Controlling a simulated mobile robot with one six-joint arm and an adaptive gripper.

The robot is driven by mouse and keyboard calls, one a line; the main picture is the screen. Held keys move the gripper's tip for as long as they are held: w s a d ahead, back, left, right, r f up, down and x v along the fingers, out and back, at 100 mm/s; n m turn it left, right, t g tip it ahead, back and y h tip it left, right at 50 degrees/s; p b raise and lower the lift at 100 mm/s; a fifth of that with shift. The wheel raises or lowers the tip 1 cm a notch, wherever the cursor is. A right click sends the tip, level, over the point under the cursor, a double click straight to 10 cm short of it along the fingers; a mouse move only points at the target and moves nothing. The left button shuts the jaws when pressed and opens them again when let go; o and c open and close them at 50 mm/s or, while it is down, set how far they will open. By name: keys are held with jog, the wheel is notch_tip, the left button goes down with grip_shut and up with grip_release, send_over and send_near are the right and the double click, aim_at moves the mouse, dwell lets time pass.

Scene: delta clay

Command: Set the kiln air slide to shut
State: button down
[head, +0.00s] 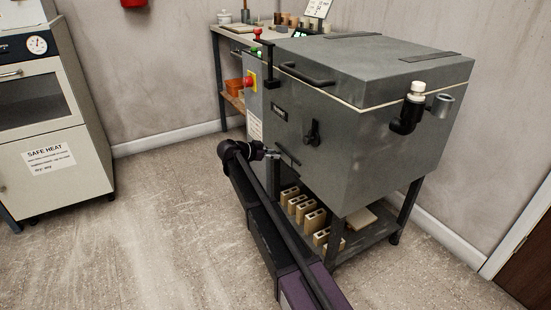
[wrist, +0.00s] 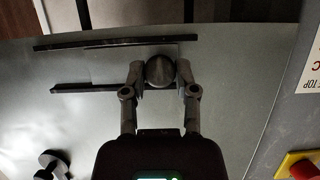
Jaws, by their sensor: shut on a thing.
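The kiln (head: 375,150) is a grey box with a hinged lid, standing on a dark metal stand. Its air slide shows low on the front face in the head view (head: 288,156). In the wrist view the slide is a thin plate (wrist: 110,66) between two dark parallel rails, with a round dark knob (wrist: 160,66) near the right end of the rails. My gripper (wrist: 160,76) has one finger on each side of the knob and is shut on it. In the head view my gripper (head: 273,154) reaches the kiln front from the left; the knob is hidden there.
A dark latch handle (head: 312,133) is on the kiln front; a similar knob shows at the wrist view's lower left (wrist: 52,165). A red button on yellow (head: 250,82) is on the control box. Bricks (head: 310,215) stand on the shelf below. Open floor lies left.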

jog(key=shift+w+a, duration=0.25)
jog(key=shift+w, duration=0.2)
jog(key=shift+c, duration=2)
grip_release()
jog(key=shift+w, duration=0.1)
jog(key=shift+s+d, duration=0.1)
jog(key=shift+s, duration=0.15)
